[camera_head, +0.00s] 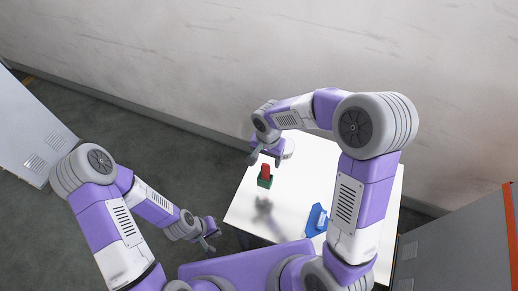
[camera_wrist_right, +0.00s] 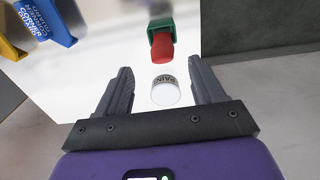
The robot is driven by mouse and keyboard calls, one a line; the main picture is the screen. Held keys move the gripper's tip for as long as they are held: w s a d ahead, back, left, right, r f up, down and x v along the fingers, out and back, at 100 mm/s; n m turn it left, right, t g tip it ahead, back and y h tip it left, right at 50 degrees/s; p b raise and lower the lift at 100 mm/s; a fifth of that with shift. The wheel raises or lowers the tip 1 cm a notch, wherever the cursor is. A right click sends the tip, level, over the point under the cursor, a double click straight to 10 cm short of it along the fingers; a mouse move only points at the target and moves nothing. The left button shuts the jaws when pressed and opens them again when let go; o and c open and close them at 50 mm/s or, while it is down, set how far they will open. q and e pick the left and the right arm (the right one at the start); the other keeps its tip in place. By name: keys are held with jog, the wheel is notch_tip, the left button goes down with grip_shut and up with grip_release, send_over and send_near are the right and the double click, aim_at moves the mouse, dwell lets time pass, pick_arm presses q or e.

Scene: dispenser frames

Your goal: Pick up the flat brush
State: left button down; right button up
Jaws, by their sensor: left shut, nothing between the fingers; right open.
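A red piece (camera_head: 265,170) stands in a green holder (camera_head: 264,182) on the white table. In the right wrist view the red piece (camera_wrist_right: 162,47) and the green holder (camera_wrist_right: 158,24) lie just beyond the fingertips. I cannot tell whether the red piece is the flat brush, and no other brush is clear. My right gripper (camera_head: 265,160) is open and empty, above the table close to the red piece; its fingers also show in the wrist view (camera_wrist_right: 160,68). My left gripper (camera_head: 212,241) is shut and empty, off the table's left edge.
A white round container (camera_wrist_right: 166,91) with dark lettering appears between my right fingers. A blue lettered object (camera_head: 316,220) stands at the table's right front, with a yellow one (camera_wrist_right: 9,42) beside it. The white table (camera_head: 245,208) is bare at the left. Grey cabinets stand either side.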

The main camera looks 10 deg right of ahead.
aim_at(266, 164)
jog(key=shift+w+f, duration=0.15)
jog(key=shift+w, duration=0.25)
jog(key=shift+s+f, duration=0.2)
jog(key=shift+f, duration=0.05)
jog(key=f, duration=0.6)
jog(key=shift+s+a+f, duration=0.1)
jog(key=shift+s+f, duration=0.05)
jog(key=shift+s, duration=0.05)
jog(key=shift+w, duration=0.1)
jog(key=c, duration=1.1)
